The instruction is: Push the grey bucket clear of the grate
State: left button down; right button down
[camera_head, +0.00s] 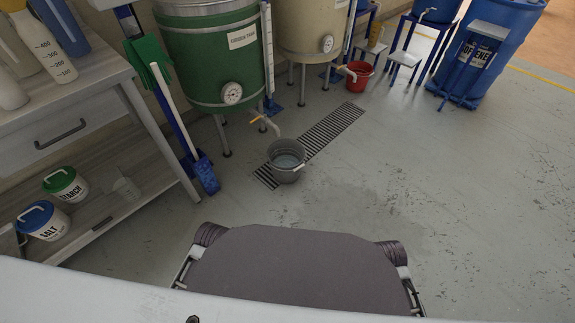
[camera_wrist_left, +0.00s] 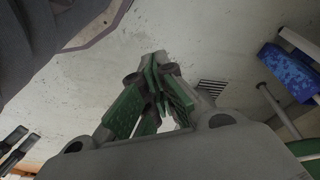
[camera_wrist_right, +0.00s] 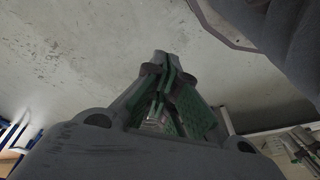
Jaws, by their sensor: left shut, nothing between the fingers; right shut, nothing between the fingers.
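The grey bucket (camera_head: 287,161) stands upright on the floor in the head view, under the spout of a green tank. It sits over the near end of the floor grate (camera_head: 331,127), covering part of its slats. A small piece of the grate shows in the left wrist view (camera_wrist_left: 212,87). My left gripper (camera_wrist_left: 158,62) is shut and empty, well away from the bucket. My right gripper (camera_wrist_right: 161,60) is shut and empty above bare floor. Neither gripper shows in the head view.
The green tank (camera_head: 213,55) and a cream tank (camera_head: 312,30) stand along the wall. A red bucket (camera_head: 358,76) is beyond the grate. Open floor (camera_head: 430,190) lies right of the bucket.

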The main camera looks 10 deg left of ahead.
pick_arm(q)
jog(key=shift+f, duration=0.1)
pick_arm(e)
jog(key=shift+f, duration=0.1)
